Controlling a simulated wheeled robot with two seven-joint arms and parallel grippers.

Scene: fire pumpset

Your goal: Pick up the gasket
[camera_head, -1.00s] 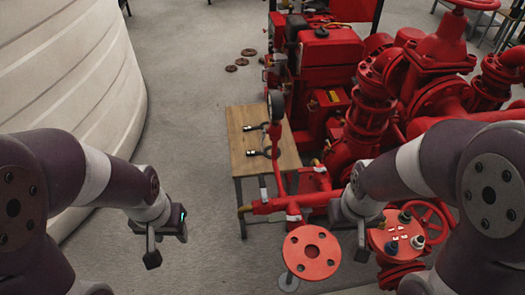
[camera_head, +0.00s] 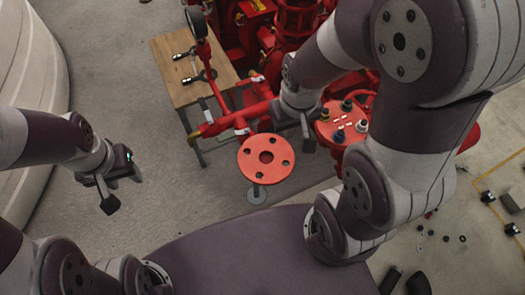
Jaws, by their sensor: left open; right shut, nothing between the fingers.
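I cannot tell for sure which thing is the gasket. A flat red ring-like disc (camera_head: 266,157) with a centre hole and several smaller holes sits on a stand in front of me, and a second round red top (camera_head: 342,122) to its right carries several small dark, pale and brass-coloured pieces. My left gripper (camera_head: 122,190) is open and empty over the floor, left of the disc and apart from it. My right gripper (camera_head: 307,133) is shut and empty, between the disc and the round top; its fingers are partly hidden by its own wrist.
A wooden table (camera_head: 180,88) with two wrench-like tools stands at the back left. Red pump pipes (camera_head: 292,60) fill the back. A curved pale wall (camera_head: 35,60) is on the left. Small dark rings (camera_head: 443,238) lie on the floor at right. Floor between table and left gripper is clear.

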